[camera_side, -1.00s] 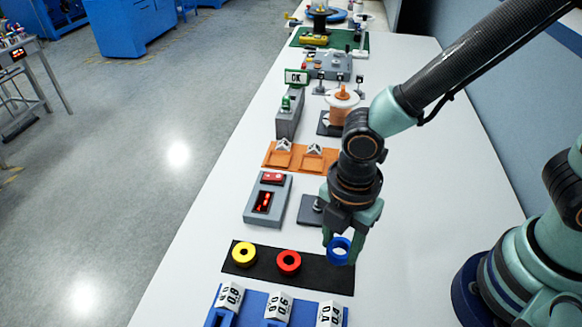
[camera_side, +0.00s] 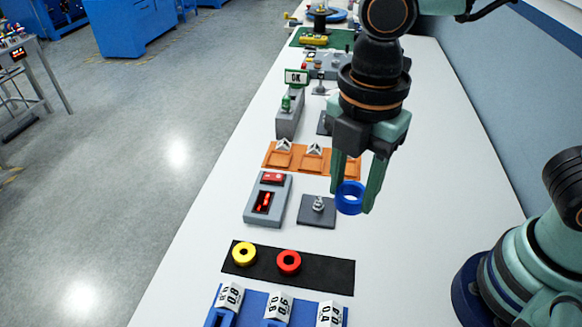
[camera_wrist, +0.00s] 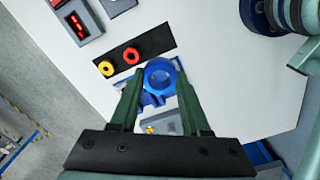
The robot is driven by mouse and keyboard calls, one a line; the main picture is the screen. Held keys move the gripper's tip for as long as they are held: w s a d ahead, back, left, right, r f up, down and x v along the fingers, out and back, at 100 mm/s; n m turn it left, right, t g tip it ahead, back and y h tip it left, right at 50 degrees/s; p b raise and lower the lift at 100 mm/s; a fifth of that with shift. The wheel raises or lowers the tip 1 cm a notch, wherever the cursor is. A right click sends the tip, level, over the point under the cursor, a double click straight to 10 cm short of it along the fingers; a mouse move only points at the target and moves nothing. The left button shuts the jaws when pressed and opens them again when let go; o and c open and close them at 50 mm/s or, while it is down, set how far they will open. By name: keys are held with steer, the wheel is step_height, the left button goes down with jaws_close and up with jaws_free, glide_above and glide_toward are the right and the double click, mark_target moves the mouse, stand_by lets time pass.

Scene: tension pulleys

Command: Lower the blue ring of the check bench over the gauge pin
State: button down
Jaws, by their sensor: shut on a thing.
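The blue ring (camera_side: 349,198) is held between the two fingers of my gripper (camera_side: 358,200), above the bench in the side view. In the wrist view the blue ring (camera_wrist: 160,74) sits between the fingertips of my gripper (camera_wrist: 161,82). The gauge pin (camera_side: 318,203) stands upright on a dark square plate (camera_side: 316,218), to the left of the ring in the side view. The ring is apart from the pin. The pin is hard to make out in the wrist view, where part of a dark plate (camera_wrist: 117,5) shows at the top.
A grey box with a red display (camera_side: 267,200) stands left of the pin plate. A black mat (camera_side: 325,273) carries a yellow ring (camera_side: 244,254) and a red ring (camera_side: 289,262). Orange trays (camera_side: 298,158) lie behind. The white table right of the gripper is clear.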

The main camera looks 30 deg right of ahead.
steer(key=shift+r, duration=0.1)
steer(key=shift+r, duration=2.4)
glide_above(319, 196)
step_height(319, 196, down, 14)
steer(key=shift+r, duration=0.2)
steer(key=shift+d+f, duration=0.1)
steer(key=shift+f, duration=2.4)
steer(key=shift+f, duration=2.4)
